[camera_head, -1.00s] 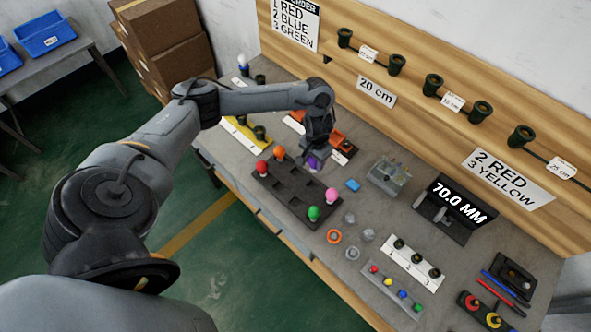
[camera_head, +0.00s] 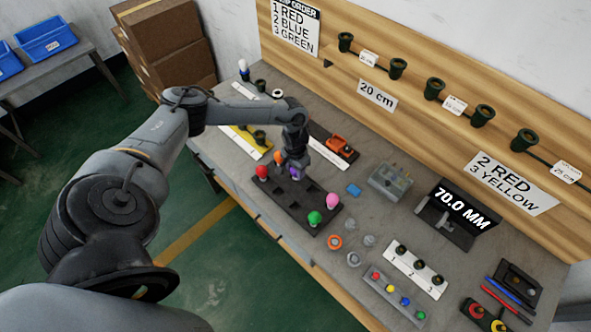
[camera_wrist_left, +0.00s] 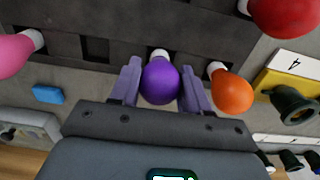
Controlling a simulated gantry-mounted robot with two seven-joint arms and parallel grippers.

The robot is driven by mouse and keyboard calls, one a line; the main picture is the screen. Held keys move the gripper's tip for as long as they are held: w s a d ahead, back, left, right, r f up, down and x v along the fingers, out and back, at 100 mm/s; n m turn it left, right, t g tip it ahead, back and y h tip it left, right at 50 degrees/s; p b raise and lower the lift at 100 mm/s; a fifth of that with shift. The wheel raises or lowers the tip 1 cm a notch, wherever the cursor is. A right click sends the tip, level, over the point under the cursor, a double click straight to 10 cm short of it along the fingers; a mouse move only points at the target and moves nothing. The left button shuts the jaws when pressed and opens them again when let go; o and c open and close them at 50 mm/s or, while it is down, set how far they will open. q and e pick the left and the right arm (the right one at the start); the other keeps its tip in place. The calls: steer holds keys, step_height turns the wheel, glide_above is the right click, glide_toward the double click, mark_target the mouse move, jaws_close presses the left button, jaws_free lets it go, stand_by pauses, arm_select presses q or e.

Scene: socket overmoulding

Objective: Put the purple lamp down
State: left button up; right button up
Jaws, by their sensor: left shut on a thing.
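The purple lamp (camera_wrist_left: 160,82) is between the fingers of my left gripper (camera_wrist_left: 160,90), which is shut on it in the left wrist view. Its white base points to the dark tray (camera_wrist_left: 120,18). I cannot tell whether the base is seated in a slot. In the head view the purple lamp (camera_head: 294,173) shows just under my left gripper (camera_head: 293,168), over the dark tray (camera_head: 284,199). The orange lamp (camera_head: 279,158) stands close beside the gripper; it also shows in the left wrist view (camera_wrist_left: 231,92). My right gripper is in neither view.
The red lamp (camera_head: 262,172), green lamp (camera_head: 315,218) and pink lamp (camera_head: 333,200) stand in the tray. A blue block (camera_head: 354,190) and a grey clear-topped box (camera_head: 390,181) lie to the right. A dark strip with an orange item (camera_head: 340,146) lies behind.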

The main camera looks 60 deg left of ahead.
arm_select(q)
steer(key=shift+f, duration=0.1)
steer(key=o, duration=1.1)
steer(key=shift+o, duration=0.2)
